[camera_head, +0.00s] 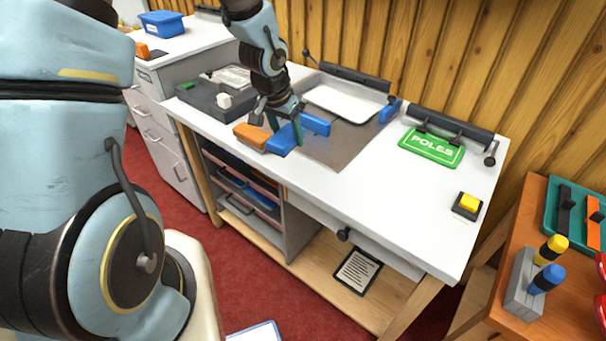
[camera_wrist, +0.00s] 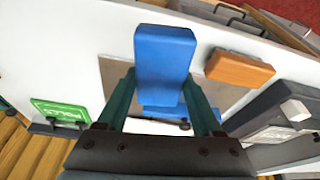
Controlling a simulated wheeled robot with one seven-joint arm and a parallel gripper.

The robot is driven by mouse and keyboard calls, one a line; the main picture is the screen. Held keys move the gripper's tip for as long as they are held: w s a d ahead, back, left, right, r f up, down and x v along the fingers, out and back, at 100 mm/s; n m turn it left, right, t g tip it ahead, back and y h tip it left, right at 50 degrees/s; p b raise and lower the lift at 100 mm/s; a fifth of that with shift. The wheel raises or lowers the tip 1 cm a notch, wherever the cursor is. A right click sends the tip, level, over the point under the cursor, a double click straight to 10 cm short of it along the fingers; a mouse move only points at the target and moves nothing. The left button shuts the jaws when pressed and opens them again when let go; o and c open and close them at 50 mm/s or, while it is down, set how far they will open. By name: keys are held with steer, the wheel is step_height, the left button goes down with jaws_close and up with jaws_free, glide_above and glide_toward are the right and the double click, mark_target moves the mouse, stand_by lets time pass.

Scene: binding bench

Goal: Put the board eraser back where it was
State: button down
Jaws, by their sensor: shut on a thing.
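A blue block (camera_head: 282,141), which I take to be the board eraser, is between the fingers of my gripper (camera_head: 285,132). It shows large between both fingers in the wrist view (camera_wrist: 165,55), with its long side pointing toward the bench's front edge. My gripper is shut on it, low over the white bench at the front left edge of the grey-brown mat (camera_head: 340,145). I cannot tell whether it touches the surface. A second blue piece (camera_head: 316,124) shows just behind it, partly covered in the wrist view (camera_wrist: 163,111).
An orange-brown block (camera_head: 250,136) lies close to the left of the held block. A dark machine (camera_head: 205,92) stands further left and a white tray (camera_head: 345,102) behind. A green sign (camera_head: 432,147) and a yellow button (camera_head: 468,203) are to the right. The bench's right front is clear.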

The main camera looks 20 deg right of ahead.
steer(key=s+d+m, duration=0.2)
steer(key=d, duration=0.2)
glide_above(307, 168)
steer(key=f, duration=0.3)
steer(key=shift+s+a+f, duration=0.2)
steer(key=shift+s+a, duration=0.05)
steer(key=shift+a, duration=0.15)
steer(key=shift+w+a+f, duration=0.1)
steer(key=shift+f, duration=2.35)
steer(key=shift+f, duration=0.1)
steer(key=shift+f, duration=0.15)
steer(key=shift+c, duration=0.2)
jaws_free()
